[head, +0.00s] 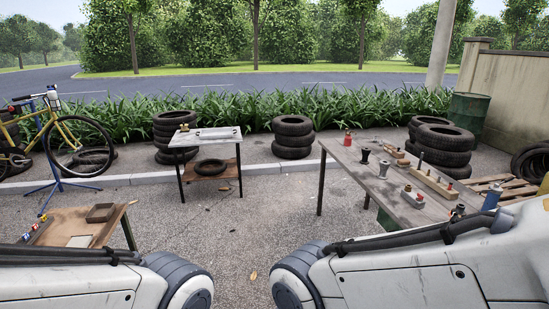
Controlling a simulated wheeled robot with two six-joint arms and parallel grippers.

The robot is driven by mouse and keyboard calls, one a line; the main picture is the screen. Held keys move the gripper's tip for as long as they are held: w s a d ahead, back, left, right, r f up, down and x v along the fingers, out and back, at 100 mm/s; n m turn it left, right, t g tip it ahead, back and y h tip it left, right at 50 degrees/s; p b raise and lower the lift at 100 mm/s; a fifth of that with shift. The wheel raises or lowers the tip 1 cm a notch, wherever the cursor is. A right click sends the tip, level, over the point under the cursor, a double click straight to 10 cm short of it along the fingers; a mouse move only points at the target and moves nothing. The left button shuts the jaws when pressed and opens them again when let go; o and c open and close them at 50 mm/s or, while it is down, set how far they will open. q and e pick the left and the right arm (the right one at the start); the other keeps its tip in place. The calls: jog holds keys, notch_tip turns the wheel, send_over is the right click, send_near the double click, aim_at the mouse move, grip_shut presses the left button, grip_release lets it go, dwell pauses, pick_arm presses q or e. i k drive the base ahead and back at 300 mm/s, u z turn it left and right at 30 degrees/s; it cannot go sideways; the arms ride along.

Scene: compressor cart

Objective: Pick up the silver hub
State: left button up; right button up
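A small silver-grey, spool-shaped piece that looks like the silver hub (384,168) stands upright on the long grey table (345,160) at the right. A darker piece of similar shape, a dark hub (365,155), stands just behind it to the left. Neither of my grippers is in the head view. Only white arm links and large dark joints of mine show along the bottom edge, well nearer than the hub. Nothing touches the hub. My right arm hides the near part of the long table.
Wooden blocks with fittings (434,184) and a red bottle (347,138) share the long table. A small table (206,134) stands mid-left, a wooden bench (68,222) near left, a bicycle (62,128) on a blue stand far left. Tyre stacks (292,138) line the back. Gravel between tables is mostly clear.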

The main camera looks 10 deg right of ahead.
aim_at(384, 164)
jog(key=u, duration=0.05)
jog(key=i, duration=1.9)
jog(key=z, duration=0.5)
jog(key=i, duration=1.9)
jog(key=z, duration=0.6)
jog(key=i, duration=0.5)
jog(key=z, duration=0.15)
